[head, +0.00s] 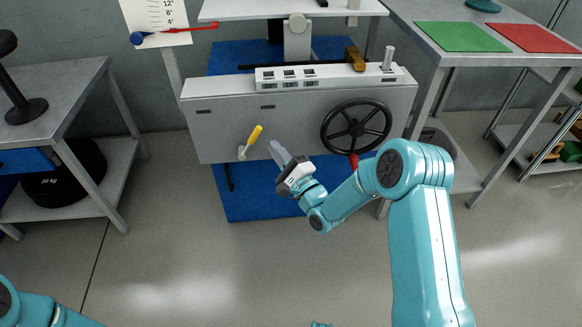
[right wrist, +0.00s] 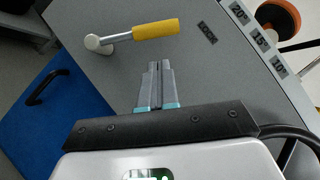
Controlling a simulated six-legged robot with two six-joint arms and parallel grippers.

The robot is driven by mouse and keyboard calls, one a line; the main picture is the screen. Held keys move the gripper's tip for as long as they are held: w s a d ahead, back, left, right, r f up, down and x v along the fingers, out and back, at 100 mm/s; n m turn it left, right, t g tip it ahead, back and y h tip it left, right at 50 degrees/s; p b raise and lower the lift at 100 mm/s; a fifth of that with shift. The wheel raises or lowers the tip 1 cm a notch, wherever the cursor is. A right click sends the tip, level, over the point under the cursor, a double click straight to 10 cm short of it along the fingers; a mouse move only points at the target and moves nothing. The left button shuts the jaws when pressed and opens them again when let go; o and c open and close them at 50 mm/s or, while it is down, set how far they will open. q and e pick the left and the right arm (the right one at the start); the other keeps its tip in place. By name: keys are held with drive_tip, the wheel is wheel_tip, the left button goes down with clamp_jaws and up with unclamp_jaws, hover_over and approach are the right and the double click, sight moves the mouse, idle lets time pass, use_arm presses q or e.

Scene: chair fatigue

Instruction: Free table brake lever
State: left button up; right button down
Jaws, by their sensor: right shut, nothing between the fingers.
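The brake lever (head: 252,140) is a short metal arm with a yellow grip on the front of a grey machine panel (head: 225,120). In the head view it tilts up and to the right from its pivot. It also shows in the right wrist view (right wrist: 155,31), with the round pivot at its left end and a "LOCK" label to its right. My right gripper (head: 275,149) is shut and empty, a little to the right of and below the lever. In the right wrist view its fingertips (right wrist: 158,65) are below the yellow grip, apart from it. My left gripper is out of view.
A black handwheel (head: 356,126) is on the panel's right side, with a red handle below it. A side table (head: 60,90) stands at the left, and a bench with a green mat (head: 462,37) and a red mat (head: 535,39) at the right. The front floor is clear.

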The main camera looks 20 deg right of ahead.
sight(253, 138)
drive_tip(key=shift+w+a+r, duration=0.25)
drive_tip(key=shift+a+r, duration=0.15)
drive_tip(key=shift+a, duration=0.15)
drive_tip(key=shift+w+a+r, duration=0.25)
drive_tip(key=shift+a+r, duration=0.1)
drive_tip(key=shift+a, duration=0.2)
drive_tip(key=shift+a+r+n+g, duration=0.2)
drive_tip(key=shift+n+g, duration=0.1)
drive_tip(key=shift+n, duration=0.1)
drive_tip(key=shift+w+r+n, duration=0.1)
drive_tip(key=shift+r+n, duration=0.1)
drive_tip(key=shift+n, duration=0.1)
drive_tip(key=shift+w+a+r+n+g+y+p, duration=0.15)
drive_tip(key=shift+a+r+n+g+y+p, duration=0.15)
drive_tip(key=shift+a+r+n+g+p, duration=0.5)
drive_tip(key=n, duration=0.1)
drive_tip(key=a+r+n+g+p, duration=0.1)
drive_tip(key=shift+w+a+n, duration=0.15)
drive_tip(key=shift+w+n, duration=0.1)
drive_tip(key=shift+n, duration=0.15)
drive_tip(key=shift+w+a+n+g+h, duration=0.3)
drive_tip(key=shift+a+n+g, duration=0.15)
drive_tip(key=shift+a+n, duration=0.3)
drive_tip(key=shift+w+a+n+g+h, duration=0.15)
drive_tip(key=shift+a+n+g+h, duration=0.25)
drive_tip(key=shift+a, duration=0.45)
drive_tip(key=shift+w+a+n+g+h, duration=0.25)
drive_tip(key=shift+a+n+g, duration=0.3)
drive_tip(key=shift+a+n, duration=0.25)
